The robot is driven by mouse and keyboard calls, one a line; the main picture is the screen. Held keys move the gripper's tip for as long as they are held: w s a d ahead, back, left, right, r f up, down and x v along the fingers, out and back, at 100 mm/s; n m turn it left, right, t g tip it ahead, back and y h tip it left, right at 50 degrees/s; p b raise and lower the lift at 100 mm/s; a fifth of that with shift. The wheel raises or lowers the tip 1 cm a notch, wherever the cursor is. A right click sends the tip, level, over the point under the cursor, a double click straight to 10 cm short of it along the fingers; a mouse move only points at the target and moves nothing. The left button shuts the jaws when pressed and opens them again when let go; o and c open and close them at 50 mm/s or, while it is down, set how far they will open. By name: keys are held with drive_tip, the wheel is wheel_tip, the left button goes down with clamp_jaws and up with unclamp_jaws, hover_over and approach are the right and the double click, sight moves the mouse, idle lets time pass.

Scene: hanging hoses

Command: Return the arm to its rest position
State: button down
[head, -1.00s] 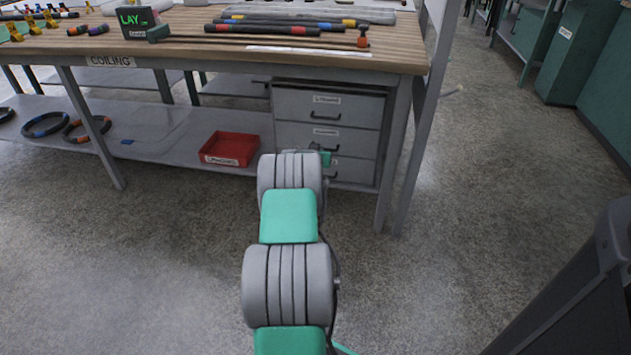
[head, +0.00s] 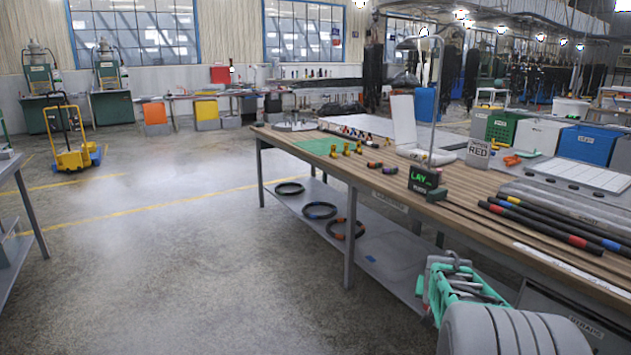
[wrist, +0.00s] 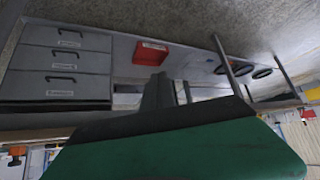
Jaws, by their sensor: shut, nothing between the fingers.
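My arm (head: 510,330), grey with mint-green parts, shows at the lower right of the head view, beside the front edge of the workbench. In the wrist view my gripper (wrist: 158,92) shows as a dark green body with narrow dark fingers together. It is shut, with nothing held. The wrist view appears upside down, with floor at the top and the bench's drawers (wrist: 58,65) at the left. A red bin (wrist: 151,53) sits on the lower shelf beyond the fingers.
The wooden workbench (head: 450,217) carries several dark hoses (head: 545,226), a green LAY display (head: 423,181) and small yellow fittings. Black coils (head: 320,210) lie on its lower shelf.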

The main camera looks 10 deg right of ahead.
drive_tip(key=s+a+r+n+y+p, duration=0.25)
drive_tip(key=a+r+p, duration=0.35)
drive_tip(key=a+r, duration=0.6)
drive_tip(key=s+a+r+n+g+y+p, duration=0.1)
drive_tip(key=s+a+r+p, duration=0.3)
drive_tip(key=s+a, duration=0.5)
drive_tip(key=s+a+r+n+g+y+p, duration=0.1)
drive_tip(key=s+a+r+n+g+p, duration=0.1)
drive_tip(key=s+a+p, duration=0.5)
drive_tip(key=s+a+r+n, duration=0.1)
drive_tip(key=s+a+n, duration=0.1)
drive_tip(key=a, duration=0.3)
drive_tip(key=shift+r+y, duration=0.35)
drive_tip(key=shift+r, duration=0.05)
drive_tip(key=shift+a+n, duration=0.1)
drive_tip(key=shift+n, duration=0.15)
